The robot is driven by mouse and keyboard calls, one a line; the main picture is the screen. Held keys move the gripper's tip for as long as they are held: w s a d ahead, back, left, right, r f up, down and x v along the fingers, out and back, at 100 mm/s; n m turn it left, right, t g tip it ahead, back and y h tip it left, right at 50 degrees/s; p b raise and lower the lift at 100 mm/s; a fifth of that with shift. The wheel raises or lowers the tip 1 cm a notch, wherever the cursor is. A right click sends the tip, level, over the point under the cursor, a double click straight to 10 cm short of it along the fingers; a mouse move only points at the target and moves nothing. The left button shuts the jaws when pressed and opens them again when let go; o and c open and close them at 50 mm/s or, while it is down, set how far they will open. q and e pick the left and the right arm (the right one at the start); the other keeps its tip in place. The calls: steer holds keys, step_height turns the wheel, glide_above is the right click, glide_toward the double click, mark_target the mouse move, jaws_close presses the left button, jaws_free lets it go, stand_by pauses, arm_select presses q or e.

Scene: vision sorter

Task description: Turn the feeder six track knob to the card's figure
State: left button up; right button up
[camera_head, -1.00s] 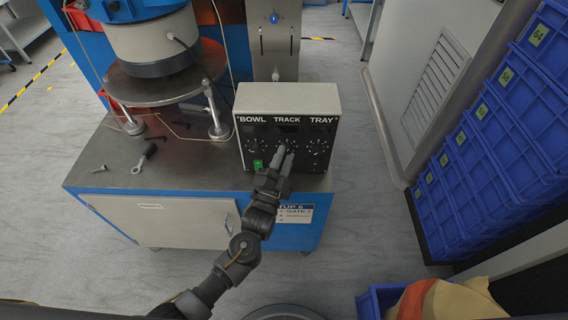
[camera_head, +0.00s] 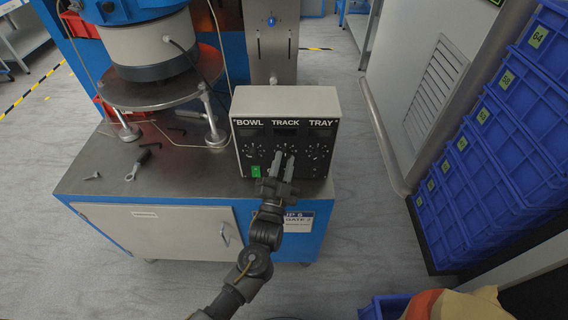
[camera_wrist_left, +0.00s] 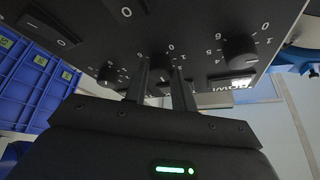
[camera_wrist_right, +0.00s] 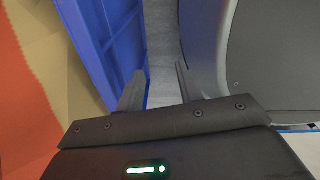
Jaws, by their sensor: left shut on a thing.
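The black control box (camera_head: 286,103) has a pale top and the labels BOWL, TRACK and TRAY. My left gripper (camera_head: 284,156) is at the middle, TRACK dial, and its fingers are shut on the track knob (camera_wrist_left: 160,64). The fingers hide most of that knob and its pointer. The bowl knob (camera_wrist_left: 240,50) and tray knob (camera_wrist_left: 108,76) show on either side in the left wrist view. The white card (camera_head: 306,221) on the cabinet front is partly behind my left arm; its track figure is not readable. My right gripper (camera_wrist_right: 158,82) shows in its wrist view, open and empty.
A green switch (camera_head: 256,171) sits low on the box, close to my left fingers. The bowl feeder (camera_head: 150,45) stands on the steel bench top (camera_head: 195,175) to the left. Blue crates (camera_head: 500,120) are stacked at the right. A blue bin (camera_head: 380,308) is at the bottom.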

arm_select(q)
steer(key=o, duration=1)
arm_select(e)
steer(key=shift+a, duration=0.15)
arm_select(q)
steer(key=b+v, duration=0.1)
steer(key=v, duration=1)
steer(key=shift+b, duration=0.35)
arm_select(e)
steer(key=shift+w+d+f, duration=0.1)
steer(key=shift+d+f, duration=0.75)
steer(key=shift+d, duration=0.1)
arm_select(q)
steer(key=shift+w+a+r, duration=0.1)
arm_select(e)
steer(key=shift+w+r, duration=0.15)
steer(key=shift+w, duration=0.1)
